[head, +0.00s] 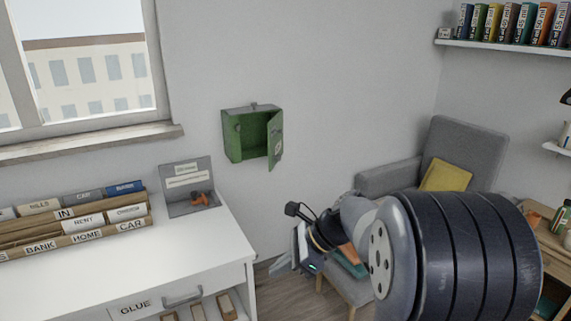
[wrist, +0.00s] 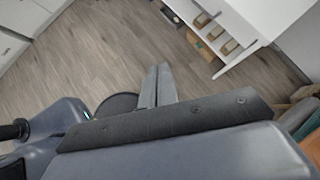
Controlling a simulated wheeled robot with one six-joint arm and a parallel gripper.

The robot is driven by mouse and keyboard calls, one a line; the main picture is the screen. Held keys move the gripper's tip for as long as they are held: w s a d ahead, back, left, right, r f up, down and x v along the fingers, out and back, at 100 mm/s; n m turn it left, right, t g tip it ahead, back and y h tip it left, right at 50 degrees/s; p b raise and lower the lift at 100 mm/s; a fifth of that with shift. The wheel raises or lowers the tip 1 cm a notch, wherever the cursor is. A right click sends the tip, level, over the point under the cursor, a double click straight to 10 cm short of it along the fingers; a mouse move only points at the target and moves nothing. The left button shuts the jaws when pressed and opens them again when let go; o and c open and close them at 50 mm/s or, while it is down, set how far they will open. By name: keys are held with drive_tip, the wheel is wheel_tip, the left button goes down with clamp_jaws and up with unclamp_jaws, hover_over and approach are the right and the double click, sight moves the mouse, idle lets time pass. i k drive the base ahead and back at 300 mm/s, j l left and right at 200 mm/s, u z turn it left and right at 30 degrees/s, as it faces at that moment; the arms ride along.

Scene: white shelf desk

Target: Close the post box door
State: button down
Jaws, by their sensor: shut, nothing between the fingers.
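The green post box (head: 244,134) hangs on the grey wall in the head view, to the right of the window. Its door (head: 275,141) is hinged at the right side and stands open, swung out from the wall. The inside of the box shows dark and looks empty. My gripper (head: 277,267) is below and to the right of the box, well apart from it, near the desk's right end. In the wrist view my gripper (wrist: 157,86) is shut with its fingers together and points down over the wooden floor. The post box is not in the wrist view.
A grey armchair (head: 450,150) with a yellow cushion (head: 445,176) stands at the right. The wall below the box is clear.

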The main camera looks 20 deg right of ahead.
sight(275, 143)
drive_tip(key=i+l+z, duration=0.15)
drive_tip(key=i+l, duration=0.15)
drive_tip(key=i, duration=0.4)
drive_tip(key=i+l+z, duration=0.15)
drive_tip(key=i, duration=0.6)
drive_tip(key=i+l+z, duration=0.1)
drive_tip(key=i, duration=0.6)
drive_tip(key=l, duration=0.1)
